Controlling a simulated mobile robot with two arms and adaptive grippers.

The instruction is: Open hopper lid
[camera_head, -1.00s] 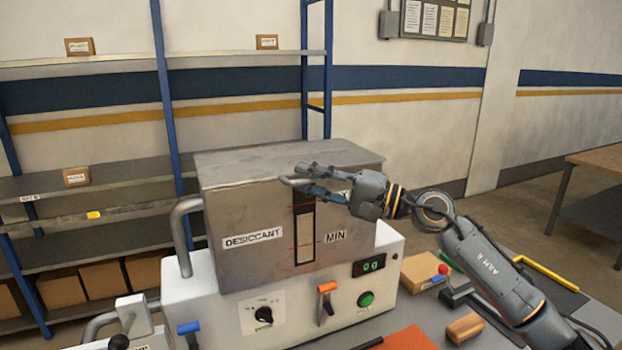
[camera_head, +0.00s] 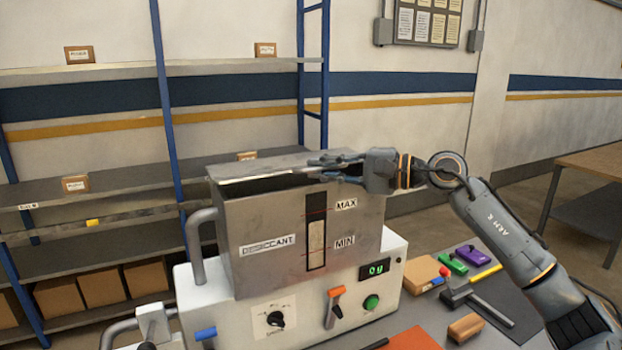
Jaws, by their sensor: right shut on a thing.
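The metal hopper (camera_head: 262,222) marked DESICCANT stands on the white machine base (camera_head: 235,318) in the middle of the head view. Its lid (camera_head: 245,166) is raised at the front and tilted up, with a dark gap under its front edge. My right gripper (camera_head: 330,168) is at the lid's front edge on the right, its fingers shut on the lid edge or its handle; the fingers hide the exact contact. The sight window (camera_head: 316,235) with MAX and MIN labels is fully visible below. My left gripper is not in view.
The base carries a black knob (camera_head: 276,319), an orange lever (camera_head: 333,305) and a green button (camera_head: 371,302). A hammer (camera_head: 485,308) and several coloured tools lie on the grey table to the right. Shelves (camera_head: 100,200) with boxes stand behind.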

